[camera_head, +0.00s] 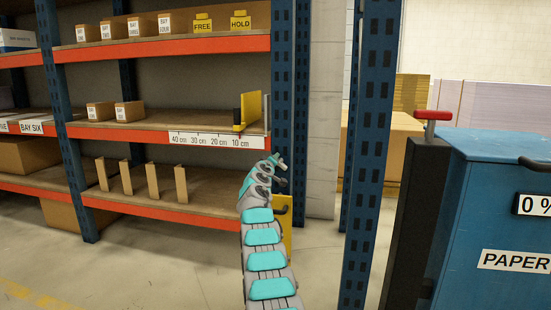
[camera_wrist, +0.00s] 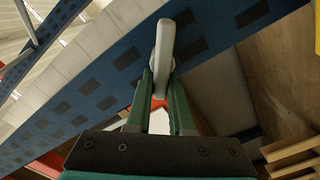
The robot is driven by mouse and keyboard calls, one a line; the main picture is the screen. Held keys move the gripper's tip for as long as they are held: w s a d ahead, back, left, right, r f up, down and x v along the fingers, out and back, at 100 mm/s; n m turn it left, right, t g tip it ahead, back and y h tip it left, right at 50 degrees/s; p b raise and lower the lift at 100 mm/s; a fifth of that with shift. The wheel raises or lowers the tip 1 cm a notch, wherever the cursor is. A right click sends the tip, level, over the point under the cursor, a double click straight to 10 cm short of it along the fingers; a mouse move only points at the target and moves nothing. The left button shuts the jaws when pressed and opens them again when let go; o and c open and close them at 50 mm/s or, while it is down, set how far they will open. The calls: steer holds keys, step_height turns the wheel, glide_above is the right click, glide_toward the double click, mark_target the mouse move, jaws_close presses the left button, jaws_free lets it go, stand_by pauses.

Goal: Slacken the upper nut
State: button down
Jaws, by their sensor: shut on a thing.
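A light grey, rounded, elongated piece (camera_wrist: 165,38) stands out in front of the blue perforated rack upright in the wrist view. It looks like a wing of the upper nut, but its thread and seat are hidden. My gripper (camera_wrist: 161,76) has its two green fingers on either side of this piece's lower end, shut on it. In the head view my gripper (camera_head: 279,163) is small, at the right end of the rack, just below the middle shelf's front edge and close to the upright (camera_head: 283,80). A lower nut cannot be made out.
The middle shelf (camera_head: 150,128) carries a yellow end stop (camera_head: 248,110) and a centimetre scale (camera_head: 215,140). Thin upright boards (camera_head: 153,180) stand on the shelf below. A blue cabinet (camera_head: 490,210) with a red-handled post stands at right.

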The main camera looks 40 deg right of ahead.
steer(key=n, duration=0.3)
steer(key=shift+w+a+f+n, duration=0.2)
steer(key=shift+w+f+n, duration=0.05)
steer(key=shift+f+n, duration=0.3)
steer(key=shift+n, duration=0.55)
steer(key=shift+f+n, duration=0.15)
steer(key=shift+n, duration=0.55)
steer(key=c, duration=0.8)
jaws_free()
steer(key=shift+a, duration=0.2)
